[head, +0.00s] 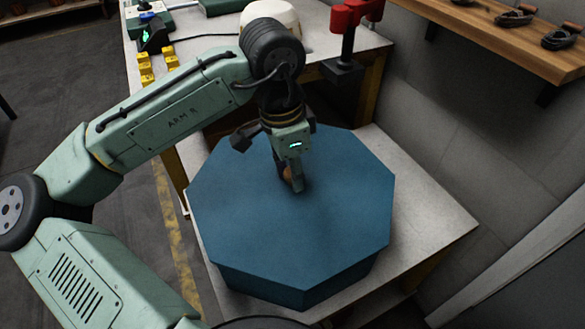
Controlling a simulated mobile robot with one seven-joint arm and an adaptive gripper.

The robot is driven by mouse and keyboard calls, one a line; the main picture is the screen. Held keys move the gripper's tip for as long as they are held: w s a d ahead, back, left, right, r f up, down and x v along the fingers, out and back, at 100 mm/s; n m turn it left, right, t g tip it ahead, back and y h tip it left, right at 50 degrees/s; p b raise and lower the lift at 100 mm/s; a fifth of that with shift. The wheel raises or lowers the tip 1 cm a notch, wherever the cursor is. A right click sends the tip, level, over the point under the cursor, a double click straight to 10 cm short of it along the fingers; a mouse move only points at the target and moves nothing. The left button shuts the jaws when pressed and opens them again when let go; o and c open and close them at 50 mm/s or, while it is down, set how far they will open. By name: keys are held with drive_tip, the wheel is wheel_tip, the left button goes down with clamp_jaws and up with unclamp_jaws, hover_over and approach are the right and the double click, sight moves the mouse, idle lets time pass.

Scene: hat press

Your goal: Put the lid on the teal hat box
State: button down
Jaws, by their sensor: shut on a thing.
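The teal lid (335,225) is a wide, flat octagon with a small brown knob (287,175) near its middle. My gripper (292,180) comes down from above and is shut on this knob, which its fingers partly hide. The teal hat box (262,291) shows only as a strip of side wall below the lid's near edges. The lid covers the box's opening from this view and looks roughly lined up with it. I cannot tell whether the lid rests on the rim or hangs slightly above it.
The box stands on a pale table (425,225) with bare room at its right. Behind it is a workbench (205,25) with yellow blocks (145,68) and a red clamp-like tool (350,18). A wooden shelf (490,40) is on the right wall.

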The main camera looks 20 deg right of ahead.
drive_tip(key=c, duration=1.2)
unclamp_jaws()
drive_tip(key=shift+r, duration=0.1)
wheel_tip(320, 180, up, 12)
drive_tip(key=a, duration=0.1)
drive_tip(key=shift+a, duration=0.15)
